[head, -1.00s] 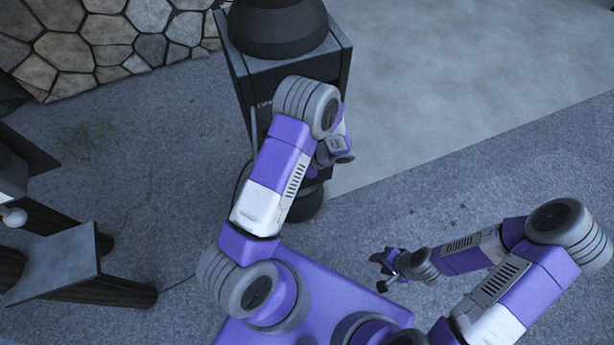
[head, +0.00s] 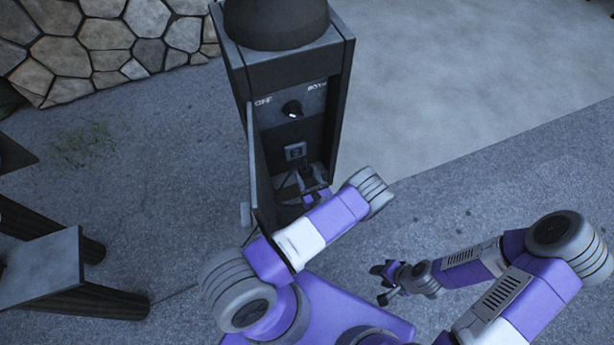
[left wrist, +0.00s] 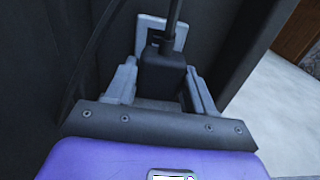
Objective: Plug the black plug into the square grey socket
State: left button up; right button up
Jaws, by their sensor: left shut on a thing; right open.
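The square grey socket (head: 296,151) is on the front panel inside the dark pedestal. The black plug (left wrist: 163,76) is between the fingers of my left gripper (left wrist: 162,88), which is shut on it. A dark cable (left wrist: 174,14) runs up from the plug in the left wrist view. There the plug covers part of the grey socket frame (left wrist: 146,34) behind it. In the head view my left gripper (head: 307,180) is just below the socket. I cannot tell whether plug and socket touch. My right gripper (head: 383,284) is open and empty, low above the paving.
The pedestal (head: 342,75) has an open door (head: 254,165) on its left side, close to my left gripper. A black knob (head: 292,109) is above the socket. A grey bench-like piece (head: 45,270) stands at the left. The pale ground to the right is clear.

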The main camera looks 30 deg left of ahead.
aim_at(296, 153)
pick_arm(q)
jog(key=shift+b+x, duration=0.5)
jog(key=shift+x, duration=2.4)
jog(key=shift+w+a, duration=0.3)
jog(key=shift+a, duration=0.15)
dwell(0.4)
jog(key=o, duration=1.1)
jog(key=shift+c, duration=0.2)
jog(key=shift+d, duration=0.1)
jog(key=p+v, duration=0.1)
jog(key=v, duration=0.6)
jog(key=shift+s+d, duration=0.15)
jog(key=shift+s, duration=0.05)
